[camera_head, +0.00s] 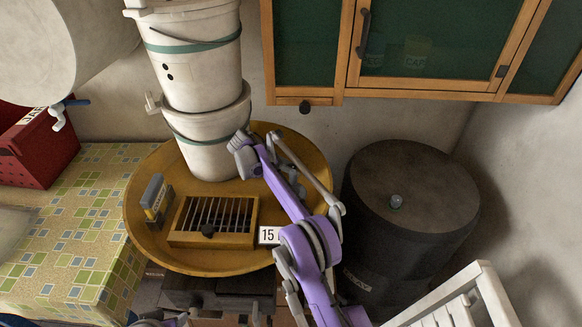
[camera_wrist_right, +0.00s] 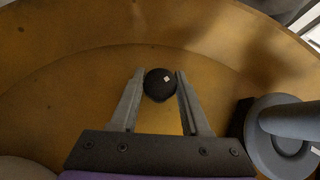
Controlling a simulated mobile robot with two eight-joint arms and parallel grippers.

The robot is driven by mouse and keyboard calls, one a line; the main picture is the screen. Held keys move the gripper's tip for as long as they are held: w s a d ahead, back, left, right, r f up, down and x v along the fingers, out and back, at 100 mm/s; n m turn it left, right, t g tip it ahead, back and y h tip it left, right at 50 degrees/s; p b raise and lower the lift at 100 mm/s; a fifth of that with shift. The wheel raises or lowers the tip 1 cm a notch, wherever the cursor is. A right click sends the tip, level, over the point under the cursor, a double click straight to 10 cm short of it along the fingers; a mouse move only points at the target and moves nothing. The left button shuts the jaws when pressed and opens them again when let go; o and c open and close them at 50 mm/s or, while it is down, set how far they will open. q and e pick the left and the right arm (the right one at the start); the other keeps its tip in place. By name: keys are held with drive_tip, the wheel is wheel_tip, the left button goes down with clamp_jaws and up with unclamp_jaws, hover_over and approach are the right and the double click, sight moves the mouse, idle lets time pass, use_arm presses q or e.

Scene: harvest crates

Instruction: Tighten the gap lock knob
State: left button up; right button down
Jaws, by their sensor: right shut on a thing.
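In the right wrist view, a round black knob (camera_wrist_right: 160,85) with a small white mark sits between the fingers of my right gripper (camera_wrist_right: 160,88), which is shut on it. In the head view my purple right arm reaches over the right side of the round yellow tray (camera_head: 140,215), and its links hide most of the gripper.
Stacked white buckets (camera_head: 200,60) stand at the back of the tray. A black barrel (camera_head: 410,190) stands to the right, with a white slatted item (camera_head: 455,305) in front. Cabinets (camera_head: 430,50) hang above.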

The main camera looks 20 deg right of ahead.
drive_tip(key=shift+c, duration=1.9)
unclamp_jaws()
drive_tip(key=shift+r, duration=0.1)
drive_tip(key=v, duration=1)
drive_tip(key=shift+a+r+p, duration=0.25)
drive_tip(key=shift+p, duration=0.15)
drive_tip(key=shift+s, duration=0.1)
